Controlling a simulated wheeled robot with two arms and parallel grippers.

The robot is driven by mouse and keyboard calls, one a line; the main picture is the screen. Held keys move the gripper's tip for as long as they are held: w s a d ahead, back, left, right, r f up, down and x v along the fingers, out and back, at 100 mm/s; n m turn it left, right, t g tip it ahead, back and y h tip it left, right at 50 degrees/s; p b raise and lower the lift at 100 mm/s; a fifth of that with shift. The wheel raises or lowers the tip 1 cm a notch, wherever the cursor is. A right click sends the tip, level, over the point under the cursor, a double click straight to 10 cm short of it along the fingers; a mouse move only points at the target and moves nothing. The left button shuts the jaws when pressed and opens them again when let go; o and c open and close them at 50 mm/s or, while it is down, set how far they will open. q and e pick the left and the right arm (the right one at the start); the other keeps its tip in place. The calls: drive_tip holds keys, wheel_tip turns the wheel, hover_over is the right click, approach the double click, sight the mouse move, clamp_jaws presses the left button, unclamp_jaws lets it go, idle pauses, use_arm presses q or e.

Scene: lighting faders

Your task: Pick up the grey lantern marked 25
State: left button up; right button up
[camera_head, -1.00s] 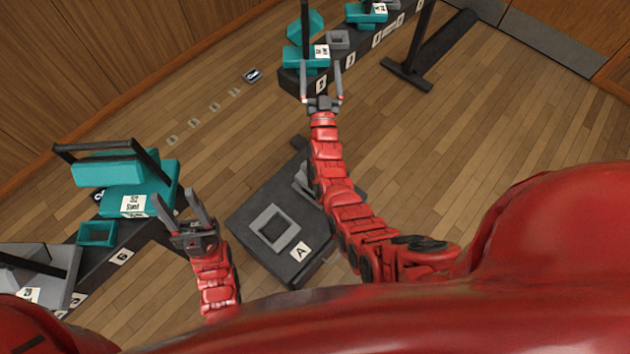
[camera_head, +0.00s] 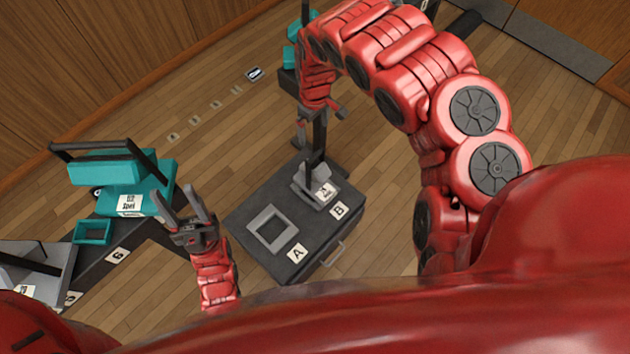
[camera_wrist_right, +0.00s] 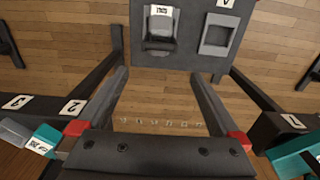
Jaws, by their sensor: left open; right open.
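A small grey lantern (camera_head: 309,192) with a white label stands on the dark box beside plate B; its number is too small to read surely. It also shows in the right wrist view (camera_wrist_right: 160,32), beyond my fingertips and apart from them. My right gripper (camera_head: 310,143) is open and empty above and behind the box, pointing down; my arm partly hides it. In its wrist view (camera_wrist_right: 158,75), floor shows between the fingers. My left gripper (camera_head: 181,192) is open and empty, left of the box and beside the teal lantern (camera_head: 125,168).
The dark box (camera_head: 262,203) has an empty grey square frame (camera_head: 270,229) beside plate A. A dark rail (camera_head: 137,245) at left carries teal and grey things. A second rail (camera_wrist_right: 272,130) lies at the back, partly hidden by my right arm.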

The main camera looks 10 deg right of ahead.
drive_tip(key=b, duration=0.4)
hover_over(314, 155)
drive_tip(key=f, duration=0.4)
drive_tip(key=shift+s+d+f, duration=0.1)
drive_tip(key=shift+s+f, duration=0.2)
drive_tip(key=shift+f, duration=0.1)
wheel_tip(314, 155, down, 3)
drive_tip(key=shift+f+b, duration=0.2)
drive_tip(key=shift+b, duration=0.1)
wheel_tip(314, 155, down, 3)
drive_tip(key=shift+w+d+p, duration=0.1)
drive_tip(key=shift+p, duration=0.3)
drive_tip(key=shift+f, duration=0.45)
drive_tip(key=shift+w+f+p, duration=0.15)
drive_tip(key=shift+f+p, duration=0.35)
drive_tip(key=shift+f, duration=2.1)
drive_tip(key=shift+c, duration=0.2)
clamp_jaws()
